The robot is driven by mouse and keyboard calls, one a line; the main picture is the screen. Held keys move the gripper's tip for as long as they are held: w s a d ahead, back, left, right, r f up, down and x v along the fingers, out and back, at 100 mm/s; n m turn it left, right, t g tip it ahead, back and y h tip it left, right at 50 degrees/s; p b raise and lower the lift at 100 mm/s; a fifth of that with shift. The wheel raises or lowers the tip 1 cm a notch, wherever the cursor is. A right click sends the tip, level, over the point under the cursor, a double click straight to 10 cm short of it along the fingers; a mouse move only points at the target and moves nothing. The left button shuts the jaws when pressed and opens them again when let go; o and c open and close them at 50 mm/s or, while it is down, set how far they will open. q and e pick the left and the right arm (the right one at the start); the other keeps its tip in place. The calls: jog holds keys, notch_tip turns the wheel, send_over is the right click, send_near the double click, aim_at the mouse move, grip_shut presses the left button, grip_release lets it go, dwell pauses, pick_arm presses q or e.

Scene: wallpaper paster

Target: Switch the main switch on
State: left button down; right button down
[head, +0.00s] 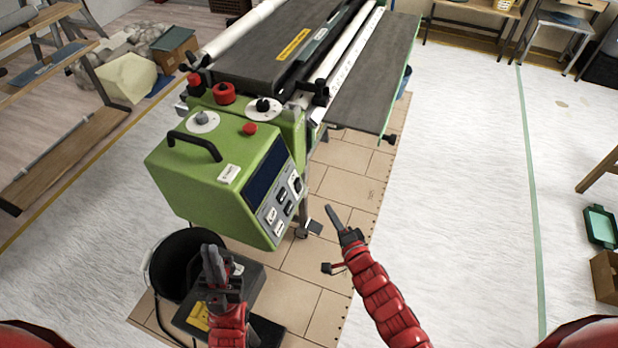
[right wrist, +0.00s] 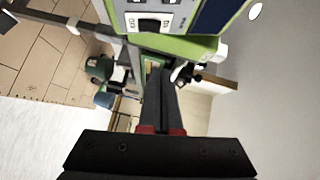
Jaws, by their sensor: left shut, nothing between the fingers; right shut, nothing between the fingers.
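The green wallpaper paster's control box (head: 205,180) has a dark display (head: 263,178) and several small switches with white labels on its panel (head: 280,207). I cannot read which one is the main switch. My right gripper (head: 331,213) is shut and empty, to the right of the panel and apart from it. In the right wrist view the shut fingers (right wrist: 161,85) point toward the box's edge, and a black rocker switch (right wrist: 150,24) shows at the top. My left gripper (head: 211,256) is shut and empty, in front of the box's lower left side.
A black bucket (head: 172,268) stands below the box beside my left gripper. The paster's long table (head: 375,75) extends behind. A wooden shelf (head: 60,150) is at the left.

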aim_at(298, 185)
jog(key=shift+w+f+m, duration=0.2)
jog(key=shift+f+m, duration=0.1)
jog(key=shift+f, duration=0.1)
jog(key=s+a+x, duration=0.1)
jog(key=a+x, duration=0.1)
jog(key=x, duration=1)
jog(key=shift+w+a+f+p, duration=0.3)
jog(key=shift+a+f+p, duration=0.1)
jog(key=shift+a+p, duration=0.05)
